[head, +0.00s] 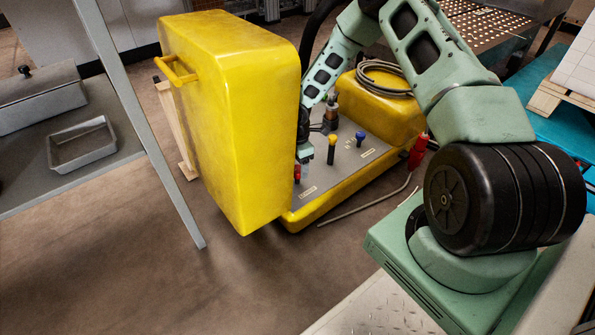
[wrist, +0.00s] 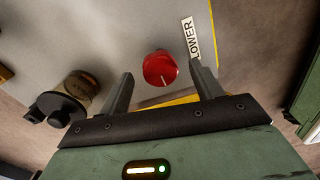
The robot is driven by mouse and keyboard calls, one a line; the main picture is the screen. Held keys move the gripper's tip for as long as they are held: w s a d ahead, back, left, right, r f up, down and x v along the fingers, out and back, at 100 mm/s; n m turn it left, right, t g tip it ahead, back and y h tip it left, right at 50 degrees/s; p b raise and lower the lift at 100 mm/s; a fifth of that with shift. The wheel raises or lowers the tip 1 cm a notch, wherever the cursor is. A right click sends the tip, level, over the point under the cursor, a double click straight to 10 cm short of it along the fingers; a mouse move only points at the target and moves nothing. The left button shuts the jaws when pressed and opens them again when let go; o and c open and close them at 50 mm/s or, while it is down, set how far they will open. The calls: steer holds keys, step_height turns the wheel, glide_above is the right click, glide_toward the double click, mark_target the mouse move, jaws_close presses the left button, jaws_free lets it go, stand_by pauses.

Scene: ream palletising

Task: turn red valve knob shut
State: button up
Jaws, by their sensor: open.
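The red valve knob (wrist: 160,69) is round with a white pointer line. It sits on a grey panel beside a label reading "LOWER" (wrist: 190,38). My gripper (wrist: 161,82) is open, with one finger on each side of the knob in the wrist view; I cannot tell whether either touches it. In the head view the red knob (head: 297,173) shows small at the panel's left edge, partly hidden by my gripper (head: 306,165) and the yellow cover. The grey panel (head: 345,167) lies on a yellow machine.
A tall yellow cover (head: 225,110) stands left of the panel. A yellow-topped lever (head: 332,148) and a blue knob (head: 360,138) rise from the panel near my gripper. A black and brass fitting (wrist: 65,100) shows in the wrist view. A grey bench with a tray (head: 82,143) is left.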

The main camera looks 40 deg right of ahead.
steer(key=shift+f, duration=0.55)
steer(key=c, duration=1)
